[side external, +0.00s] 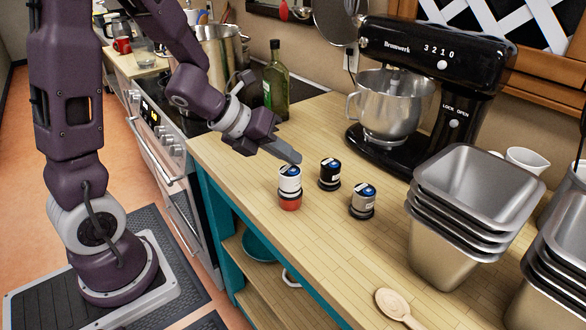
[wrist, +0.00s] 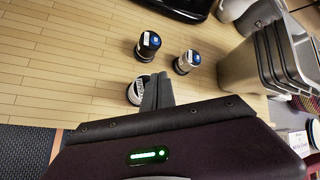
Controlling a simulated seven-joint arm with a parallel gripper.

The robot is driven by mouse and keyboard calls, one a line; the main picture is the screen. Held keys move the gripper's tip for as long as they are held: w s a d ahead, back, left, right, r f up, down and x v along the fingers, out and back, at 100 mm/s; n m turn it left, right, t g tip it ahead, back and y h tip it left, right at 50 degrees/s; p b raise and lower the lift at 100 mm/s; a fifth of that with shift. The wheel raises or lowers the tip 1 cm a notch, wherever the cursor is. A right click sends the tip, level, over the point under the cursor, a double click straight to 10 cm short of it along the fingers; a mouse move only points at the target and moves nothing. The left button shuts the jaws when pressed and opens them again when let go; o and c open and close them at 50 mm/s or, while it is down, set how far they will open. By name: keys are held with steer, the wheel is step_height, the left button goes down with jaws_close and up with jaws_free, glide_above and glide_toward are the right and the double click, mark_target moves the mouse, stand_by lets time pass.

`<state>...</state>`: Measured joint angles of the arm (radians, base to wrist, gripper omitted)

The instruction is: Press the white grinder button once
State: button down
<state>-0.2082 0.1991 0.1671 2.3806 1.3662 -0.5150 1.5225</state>
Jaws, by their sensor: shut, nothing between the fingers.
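The white grinder (side external: 289,184) stands upright on the wooden counter, with a red base and a blue mark on its top. My gripper (side external: 296,158) is shut and empty. Its fingertips are just above the white grinder's top in the side view; I cannot tell whether they touch it. In the wrist view the white grinder (wrist: 134,94) shows at the left of my shut fingers (wrist: 157,80), which hide part of it, including most of its top.
A black grinder (side external: 329,174) and a grey grinder (side external: 362,203) stand close to the right. A stand mixer (side external: 440,60), stacked metal tins (side external: 440,240) and a wooden spoon (side external: 392,305) are further right. A green bottle (side external: 276,85) stands behind my gripper.

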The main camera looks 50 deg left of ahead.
mark_target(289, 171)
steer(key=shift+f, duration=0.55)
stand_by(0.5)
steer(key=shift+r, duration=0.9)
step_height(289, 171, up, 6)
stand_by(0.5)
